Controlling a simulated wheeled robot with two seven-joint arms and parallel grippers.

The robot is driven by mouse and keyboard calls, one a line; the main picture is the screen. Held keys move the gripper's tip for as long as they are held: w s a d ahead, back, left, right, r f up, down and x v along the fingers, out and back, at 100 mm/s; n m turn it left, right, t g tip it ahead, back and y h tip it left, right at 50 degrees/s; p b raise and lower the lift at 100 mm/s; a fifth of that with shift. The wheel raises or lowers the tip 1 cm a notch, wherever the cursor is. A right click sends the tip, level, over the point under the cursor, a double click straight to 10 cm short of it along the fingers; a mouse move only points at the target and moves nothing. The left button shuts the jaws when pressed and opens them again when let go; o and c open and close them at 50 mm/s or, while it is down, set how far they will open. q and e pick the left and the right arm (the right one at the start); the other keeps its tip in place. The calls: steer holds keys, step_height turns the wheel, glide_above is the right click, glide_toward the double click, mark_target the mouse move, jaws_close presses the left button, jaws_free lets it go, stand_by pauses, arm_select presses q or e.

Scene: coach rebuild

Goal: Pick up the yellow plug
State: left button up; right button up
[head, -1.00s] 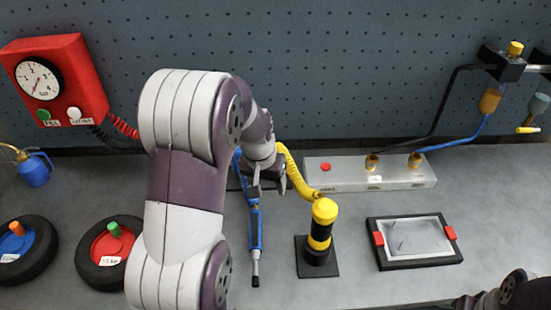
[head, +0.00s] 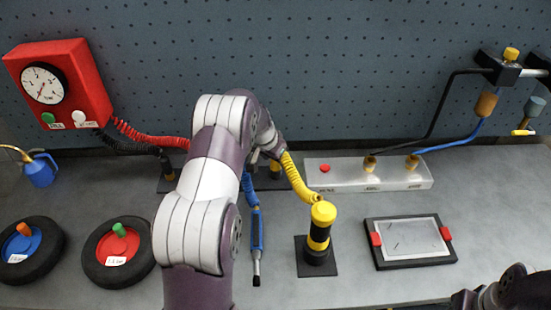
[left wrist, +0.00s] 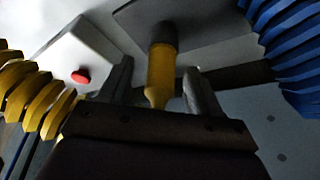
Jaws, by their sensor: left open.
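The yellow plug (left wrist: 161,72) shows in the left wrist view, narrow end toward my palm and dark end toward a grey plate. My left gripper (left wrist: 157,88) is open, with one finger on each side of the plug; I see gaps on both sides. In the head view my left gripper (head: 264,152) is over a dark stand (head: 275,183) behind the yellow coiled hose, and the plug itself is hidden there. Part of my right arm (head: 512,290) shows at the bottom right corner; its fingers cannot be made out.
The yellow coiled hose (left wrist: 30,95) and a blue coiled hose (left wrist: 292,45) flank my left gripper. A yellow-capped black cylinder (head: 321,235), a grey box with a red button (head: 345,178) and a framed tray (head: 411,264) stand to the right. Two wheels (head: 58,254) lie left.

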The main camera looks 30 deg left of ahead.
arm_select(q)
steer(key=shift+w+f, duration=0.2)
steer(key=shift+f, duration=0.1)
steer(key=shift+s+r, duration=0.1)
steer(key=shift+s, duration=0.05)
steer(key=c, duration=1.1)
steer(key=shift+r, duration=0.5)
step_height(320, 180, up, 3)
steer(key=shift+f+b, duration=0.1)
steer(key=shift+b, duration=0.55)
steer(key=w+d+r+p, duration=0.1)
steer(key=d+r, duration=0.2)
steer(key=r, duration=0.1)
steer(key=w+d+r, duration=0.1)
steer(key=d+r, duration=0.3)
steer(key=w+d+r+p, duration=0.1)
steer(key=d+r, duration=0.3)
steer(key=shift+w+d+p, duration=0.1)
steer(key=shift+w+p, duration=0.05)
steer(key=shift+p, duration=0.15)
